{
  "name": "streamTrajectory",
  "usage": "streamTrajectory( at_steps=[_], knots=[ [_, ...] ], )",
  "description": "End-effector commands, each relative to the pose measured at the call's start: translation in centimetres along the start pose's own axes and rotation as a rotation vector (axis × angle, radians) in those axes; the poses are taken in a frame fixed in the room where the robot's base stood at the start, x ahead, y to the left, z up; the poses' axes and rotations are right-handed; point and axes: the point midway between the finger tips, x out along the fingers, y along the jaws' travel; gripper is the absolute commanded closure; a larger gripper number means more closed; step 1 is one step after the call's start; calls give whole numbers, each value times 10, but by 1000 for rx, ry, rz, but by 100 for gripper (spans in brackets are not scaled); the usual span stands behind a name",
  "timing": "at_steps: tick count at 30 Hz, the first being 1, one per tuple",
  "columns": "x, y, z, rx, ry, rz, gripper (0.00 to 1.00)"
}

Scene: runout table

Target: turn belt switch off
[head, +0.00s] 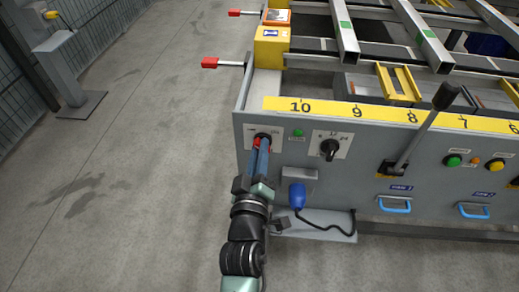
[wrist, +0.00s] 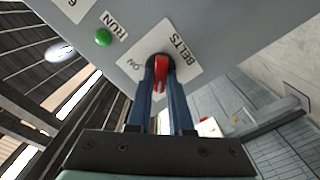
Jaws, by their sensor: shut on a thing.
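The belt switch is a red handle (wrist: 161,72) on a white plate (wrist: 185,58) lettered BELTS and ON. In the wrist view the handle lies between the two blue fingers of my gripper (wrist: 161,78), which is shut on it. In the head view my gripper (head: 261,146) reaches the left end of the grey panel, and a little red of the switch (head: 256,142) shows at the fingertips. The fingers hide part of the handle and plate, so I cannot tell its exact setting.
A green RUN light (head: 298,132) and a black rotary knob (head: 330,149) sit right of the switch. A blue plug (head: 297,195) with a black cable is below. A long black-knobbed lever (head: 425,130) sticks out further right. The floor (head: 130,170) at left is clear.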

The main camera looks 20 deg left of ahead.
Motion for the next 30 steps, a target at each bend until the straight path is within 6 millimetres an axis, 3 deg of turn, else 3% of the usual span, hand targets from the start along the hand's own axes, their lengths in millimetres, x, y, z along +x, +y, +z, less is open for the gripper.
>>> streamTrajectory(
  at_steps=[6, 7, 11, 23, 30],
  knots=[
    [0, 0, 0, -4, -1, -1, 100],
    [0, 0, 0, -4, -1, -1, 76],
    [0, 0, 0, -3, -1, -1, 53],
    [-5, 0, 0, -1, -2, -1, 51],
    [-40, 0, 1, 1, -4, -3, 51]
  ],
)
